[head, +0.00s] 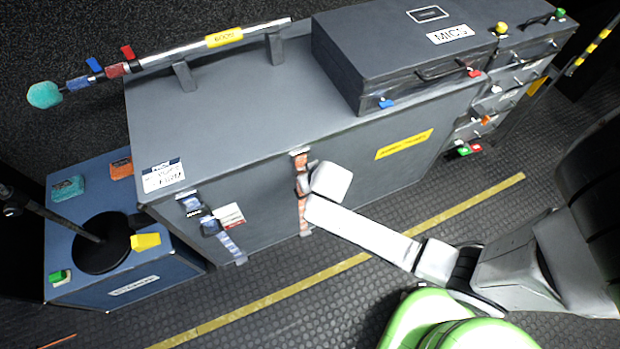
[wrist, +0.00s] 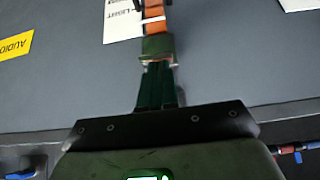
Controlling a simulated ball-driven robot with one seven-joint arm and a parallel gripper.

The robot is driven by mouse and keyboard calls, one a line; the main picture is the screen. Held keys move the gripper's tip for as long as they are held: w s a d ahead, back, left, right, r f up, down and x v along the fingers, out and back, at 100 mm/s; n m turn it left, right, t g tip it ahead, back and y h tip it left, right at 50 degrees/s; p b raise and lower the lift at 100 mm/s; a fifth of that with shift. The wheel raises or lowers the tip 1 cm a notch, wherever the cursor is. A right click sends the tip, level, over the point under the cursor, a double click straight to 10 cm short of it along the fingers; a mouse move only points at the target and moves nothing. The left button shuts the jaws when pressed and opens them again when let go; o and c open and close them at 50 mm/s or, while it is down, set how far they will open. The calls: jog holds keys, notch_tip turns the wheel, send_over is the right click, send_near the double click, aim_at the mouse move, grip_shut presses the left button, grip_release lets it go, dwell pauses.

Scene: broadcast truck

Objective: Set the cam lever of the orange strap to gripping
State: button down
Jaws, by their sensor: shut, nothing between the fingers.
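The orange strap (head: 301,161) runs down the front face of the large grey case; my wrist covers part of it in the head view. In the wrist view the orange strap (wrist: 155,14) runs from the top edge down to a dark greenish block, with a pale band across it. I cannot tell whether that block is the buckle or my fingertips, and the cam lever's position is not clear. My gripper (wrist: 158,85) is shut and empty, its fingers in line with the strap. Whether they touch it cannot be told.
A blue-grey strap (head: 229,243) hangs on the same grey case (head: 230,120), left of the orange one. A MICS case (head: 400,40) lies on top. A blue box (head: 125,285) stands at the left. Ribbed floor with a yellow line lies in front.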

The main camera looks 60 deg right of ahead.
jog(key=shift+s+a+f+t+h+b, duration=0.25)
jog(key=shift+f+t+h+b, duration=0.2)
jog(key=shift+t+b, duration=0.35)
jog(key=shift+d, duration=0.1)
jog(key=shift+w+d, duration=0.4)
jog(key=shift+w, duration=0.25)
jog(key=shift+r, duration=0.1)
